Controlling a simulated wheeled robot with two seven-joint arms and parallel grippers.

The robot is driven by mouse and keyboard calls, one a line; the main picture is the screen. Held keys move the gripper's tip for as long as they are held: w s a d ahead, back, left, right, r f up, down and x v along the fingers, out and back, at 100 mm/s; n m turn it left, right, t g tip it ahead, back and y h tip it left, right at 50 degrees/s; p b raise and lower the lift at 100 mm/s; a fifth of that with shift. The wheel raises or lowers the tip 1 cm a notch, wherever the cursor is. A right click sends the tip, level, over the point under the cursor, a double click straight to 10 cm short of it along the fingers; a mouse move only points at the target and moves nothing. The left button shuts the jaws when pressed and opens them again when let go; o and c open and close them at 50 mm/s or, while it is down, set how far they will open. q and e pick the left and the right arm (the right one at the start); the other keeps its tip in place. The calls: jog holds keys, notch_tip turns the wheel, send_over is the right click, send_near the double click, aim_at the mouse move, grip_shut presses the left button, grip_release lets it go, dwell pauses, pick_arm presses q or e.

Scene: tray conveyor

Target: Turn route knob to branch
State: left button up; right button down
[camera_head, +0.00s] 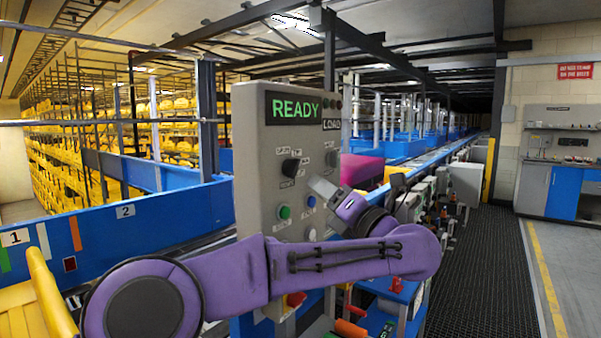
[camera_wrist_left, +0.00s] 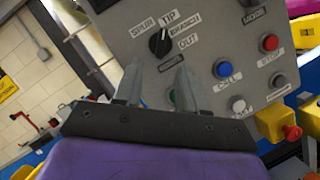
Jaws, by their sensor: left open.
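The route knob (camera_wrist_left: 159,42) is a black rotary knob on the grey control panel (camera_head: 251,190), ringed by small labels, among them TIP, BRANCH and OUT. It also shows in the head view (camera_head: 290,166). In the left wrist view its pale mark seems to point up near the TIP label, but the exact setting is hard to tell. My left gripper (camera_wrist_left: 158,72) is open and empty, its two grey fingers apart just below the knob in the picture. In the head view the left gripper (camera_head: 322,190) is right of and below the knob. The right gripper is not seen.
The panel screen (camera_head: 293,108) reads READY. A green button (camera_head: 284,212), a blue button (camera_wrist_left: 223,69), a red button (camera_wrist_left: 269,43) and a white button (camera_wrist_left: 238,105) sit near the knob. A blue conveyor wall (camera_head: 170,227) runs left; a dark mat floor (camera_head: 485,250) lies right.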

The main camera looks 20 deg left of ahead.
aim_at(297, 171)
pick_arm(q)
jog(key=p+x, duration=0.3)
jog(key=x, duration=0.4)
jog(key=shift+a, duration=0.15)
jog(key=shift+w+a, duration=0.35)
jog(key=shift+w, duration=0.1)
grip_shut()
